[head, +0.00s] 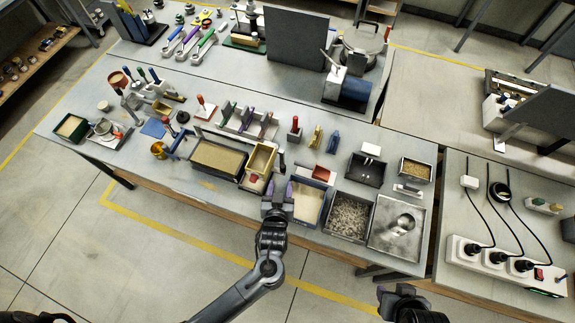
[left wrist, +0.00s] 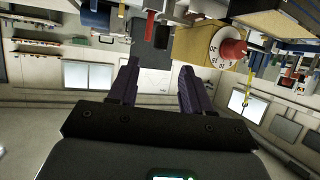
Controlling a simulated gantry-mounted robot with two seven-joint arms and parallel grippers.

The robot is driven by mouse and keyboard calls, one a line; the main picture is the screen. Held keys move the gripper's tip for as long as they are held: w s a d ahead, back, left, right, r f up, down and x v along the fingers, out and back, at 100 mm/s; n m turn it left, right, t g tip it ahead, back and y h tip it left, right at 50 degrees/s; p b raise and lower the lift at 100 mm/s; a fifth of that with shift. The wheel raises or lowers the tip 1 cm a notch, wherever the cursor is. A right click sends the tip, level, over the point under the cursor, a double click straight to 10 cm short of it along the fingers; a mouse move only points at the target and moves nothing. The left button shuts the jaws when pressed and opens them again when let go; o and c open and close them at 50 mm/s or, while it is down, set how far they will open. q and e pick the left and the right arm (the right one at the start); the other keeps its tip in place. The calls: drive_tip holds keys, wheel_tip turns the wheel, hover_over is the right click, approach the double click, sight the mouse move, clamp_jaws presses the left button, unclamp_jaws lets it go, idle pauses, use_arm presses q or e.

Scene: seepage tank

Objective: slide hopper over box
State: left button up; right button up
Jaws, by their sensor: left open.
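A yellow hopper (head: 262,158), open at the top, stands near the middle of the bench's front edge. A red knob shows low on its front. In the left wrist view the yellow body with a numbered dial and red knob (left wrist: 233,49) is at the upper right. A long sand-filled box (head: 217,157) is left of the hopper; a blue-sided box with pale sand (head: 307,202) is right of it. Which box is meant is unclear. My left gripper (head: 278,189) is open and empty, just in front of and right of the hopper, apart from it. My right gripper (head: 400,294) is off the bench, its fingers unclear.
A gravel tray (head: 349,216) and a metal tray with a round recess (head: 396,225) stand farther right along the front edge. A black tray (head: 366,170) is behind them. Small tools crowd the bench behind the hopper. The floor in front is clear.

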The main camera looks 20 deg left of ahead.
sight(282, 170)
use_arm(q)
drive_tip(key=x, duration=1)
drive_tip(key=shift+w+a, duration=0.15)
drive_tip(key=shift+w, duration=0.05)
clamp_jaws()
